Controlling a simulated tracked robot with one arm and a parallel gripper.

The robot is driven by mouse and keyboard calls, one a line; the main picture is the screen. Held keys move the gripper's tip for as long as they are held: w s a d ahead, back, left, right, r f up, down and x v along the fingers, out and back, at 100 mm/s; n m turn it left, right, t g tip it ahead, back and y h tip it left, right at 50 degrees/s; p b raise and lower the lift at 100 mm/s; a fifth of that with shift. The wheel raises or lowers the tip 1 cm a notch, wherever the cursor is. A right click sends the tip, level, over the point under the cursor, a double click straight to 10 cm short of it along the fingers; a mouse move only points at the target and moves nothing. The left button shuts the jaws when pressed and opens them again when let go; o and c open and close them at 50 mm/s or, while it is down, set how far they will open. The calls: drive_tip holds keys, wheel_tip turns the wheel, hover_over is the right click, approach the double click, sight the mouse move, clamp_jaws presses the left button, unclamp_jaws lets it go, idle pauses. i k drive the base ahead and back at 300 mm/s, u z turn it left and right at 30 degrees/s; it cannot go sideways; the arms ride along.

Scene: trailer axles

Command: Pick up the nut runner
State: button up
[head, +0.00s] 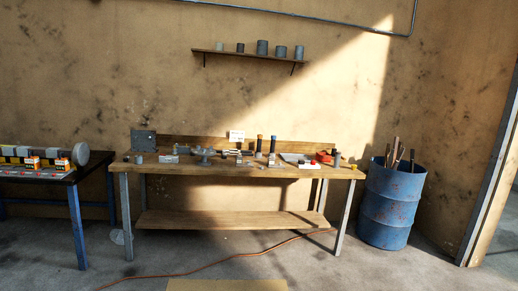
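No item can be made out for certain as the nut runner; the tools are small and far off. A dark-topped table (65,178) at the left edge carries orange and white items (33,163) and a grey round disc (80,154). My gripper does not show in this view.
A blue drum (391,205) with several long tools in it stands right of the workbench. An orange cable (200,266) runs across the floor. A flat tan piece (227,285) lies at the bottom edge. A wall shelf (250,54) holds several cans.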

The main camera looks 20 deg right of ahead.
sight(260, 137)
drive_tip(key=z, duration=0.25)
drive_tip(key=i, duration=1.6)
drive_tip(key=z, duration=0.25)
drive_tip(key=i, duration=2.55)
drive_tip(key=u, duration=0.45)
drive_tip(key=i, duration=0.65)
drive_tip(key=u, duration=0.1)
